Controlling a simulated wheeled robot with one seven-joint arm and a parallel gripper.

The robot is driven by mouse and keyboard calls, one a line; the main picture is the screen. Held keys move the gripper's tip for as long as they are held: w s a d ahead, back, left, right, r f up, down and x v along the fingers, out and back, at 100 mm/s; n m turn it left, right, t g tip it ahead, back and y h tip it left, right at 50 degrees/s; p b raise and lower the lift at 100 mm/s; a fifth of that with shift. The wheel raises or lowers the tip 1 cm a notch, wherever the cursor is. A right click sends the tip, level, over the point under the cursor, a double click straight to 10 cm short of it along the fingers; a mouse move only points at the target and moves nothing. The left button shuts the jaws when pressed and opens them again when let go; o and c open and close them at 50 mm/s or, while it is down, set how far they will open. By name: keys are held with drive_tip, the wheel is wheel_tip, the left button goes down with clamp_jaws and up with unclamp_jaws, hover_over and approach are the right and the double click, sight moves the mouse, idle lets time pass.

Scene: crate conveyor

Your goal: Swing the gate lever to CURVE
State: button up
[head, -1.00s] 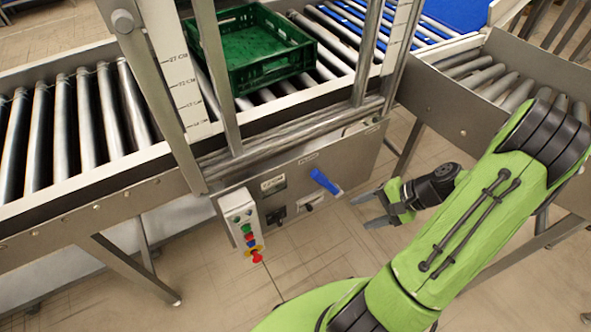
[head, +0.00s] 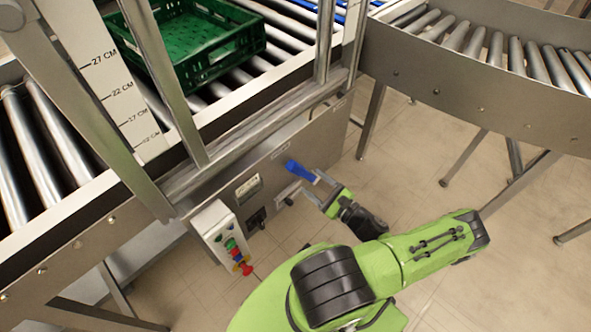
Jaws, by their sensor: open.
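The gate lever has a blue handle (head: 300,171) that sticks out from the grey side panel (head: 262,168) below the conveyor. It points up and to the left in the head view. My gripper (head: 313,187) is open, its two fingers pointing at the panel. One finger reaches close to the free end of the blue handle and the other lies below it. I cannot tell whether a finger touches the handle. The labels by the lever are too small to read.
A control box (head: 222,235) with coloured buttons and a red knob hangs left of the lever. A green crate (head: 205,48) sits on the rollers behind a frame with a height scale (head: 103,68). A curved roller conveyor (head: 480,75) runs to the right.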

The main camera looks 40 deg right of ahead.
sight(299, 171)
drive_tip(key=w+b, duration=0.1)
drive_tip(key=w, duration=0.7)
drive_tip(key=shift+a, duration=0.1)
drive_tip(key=shift+s, duration=0.1)
clamp_jaws()
